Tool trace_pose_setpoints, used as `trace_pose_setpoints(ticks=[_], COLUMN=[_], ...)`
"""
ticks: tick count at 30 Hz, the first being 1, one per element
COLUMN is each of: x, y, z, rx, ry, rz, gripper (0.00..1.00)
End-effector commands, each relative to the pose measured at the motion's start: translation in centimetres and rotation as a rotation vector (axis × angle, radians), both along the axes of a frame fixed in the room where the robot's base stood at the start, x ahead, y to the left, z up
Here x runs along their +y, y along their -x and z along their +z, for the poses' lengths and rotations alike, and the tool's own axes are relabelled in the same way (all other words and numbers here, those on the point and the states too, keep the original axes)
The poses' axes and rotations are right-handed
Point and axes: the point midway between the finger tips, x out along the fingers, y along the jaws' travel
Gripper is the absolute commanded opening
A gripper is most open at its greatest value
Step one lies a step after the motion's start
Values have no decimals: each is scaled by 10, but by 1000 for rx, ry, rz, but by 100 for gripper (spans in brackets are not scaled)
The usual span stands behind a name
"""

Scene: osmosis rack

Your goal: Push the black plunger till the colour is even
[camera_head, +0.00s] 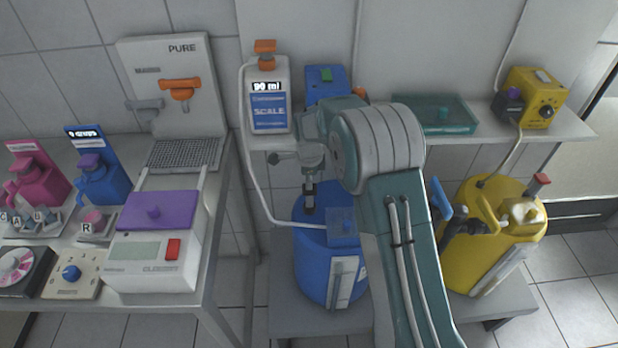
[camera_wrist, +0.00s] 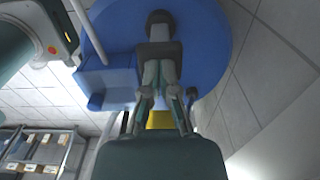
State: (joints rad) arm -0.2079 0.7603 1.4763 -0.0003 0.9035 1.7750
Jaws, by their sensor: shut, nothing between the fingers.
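The blue tank (camera_head: 318,262) stands on the low shelf below my arm. In the wrist view its rounded blue top (camera_wrist: 205,35) fills the upper middle. A dark rounded knob (camera_wrist: 160,20), probably the black plunger, shows just beyond my fingertips against the blue top. My gripper (camera_head: 308,190) points down over the tank top, and its fingers are together with nothing held. In the wrist view the gripper (camera_wrist: 160,52) is lined up with the knob. I cannot tell whether they touch. No liquid colour inside the tank can be seen.
A white SCALE bottle (camera_head: 269,100) and a blue box (camera_head: 326,84) stand on the upper shelf near my arm. A hose runs from the bottle to the blue tank. A yellow tank (camera_head: 490,235) stands to the right. A bench with instruments (camera_head: 153,240) is at left.

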Motion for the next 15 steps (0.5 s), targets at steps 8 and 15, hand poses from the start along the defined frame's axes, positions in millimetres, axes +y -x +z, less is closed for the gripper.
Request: trace_pose_setpoints(ticks=[8,15], x=[-1,-1], y=[0,1], z=[-3,-41], rx=[2,6], ry=[0,1], rz=[0,0], gripper=[0,0])
